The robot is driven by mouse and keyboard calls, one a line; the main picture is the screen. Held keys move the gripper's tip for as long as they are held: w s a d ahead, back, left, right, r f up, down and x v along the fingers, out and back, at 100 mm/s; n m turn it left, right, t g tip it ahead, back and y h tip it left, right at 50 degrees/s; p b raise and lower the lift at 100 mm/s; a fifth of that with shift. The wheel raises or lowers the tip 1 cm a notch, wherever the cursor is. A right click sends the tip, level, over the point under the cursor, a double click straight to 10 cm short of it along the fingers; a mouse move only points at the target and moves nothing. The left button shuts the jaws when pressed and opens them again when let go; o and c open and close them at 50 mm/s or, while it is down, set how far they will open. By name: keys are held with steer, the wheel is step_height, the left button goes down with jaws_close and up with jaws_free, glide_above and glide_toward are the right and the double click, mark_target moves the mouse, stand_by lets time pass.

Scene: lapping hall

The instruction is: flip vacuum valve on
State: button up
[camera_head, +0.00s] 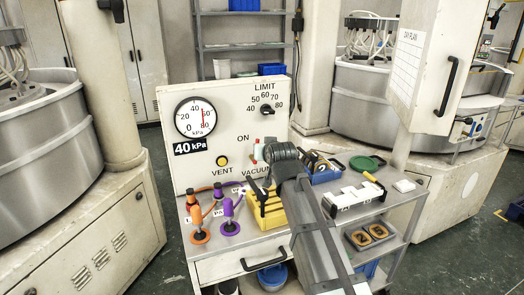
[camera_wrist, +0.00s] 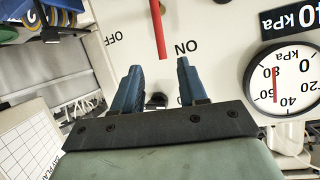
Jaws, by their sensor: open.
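The vacuum valve's red lever (camera_wrist: 159,28) shows in the wrist view, its end between my fingertips, with the ON label (camera_wrist: 187,47) to its right and the OFF label (camera_wrist: 115,37) to its left. I cannot tell whether the fingers touch it. My gripper (camera_wrist: 159,66) is open at the panel. In the head view my gripper (camera_head: 264,153) is in front of the cream panel (camera_head: 230,100), just right of the ON label (camera_head: 243,138). My arm hides most of the valve and the OFF label there.
The panel carries a round gauge (camera_head: 195,118), a LIMIT knob (camera_head: 266,110) and a yellow VENT button (camera_head: 222,160).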

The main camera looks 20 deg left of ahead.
steer(key=shift+s+d+r, duration=0.1)
steer(key=shift+s+d, duration=0.05)
steer(key=shift+s, duration=0.1)
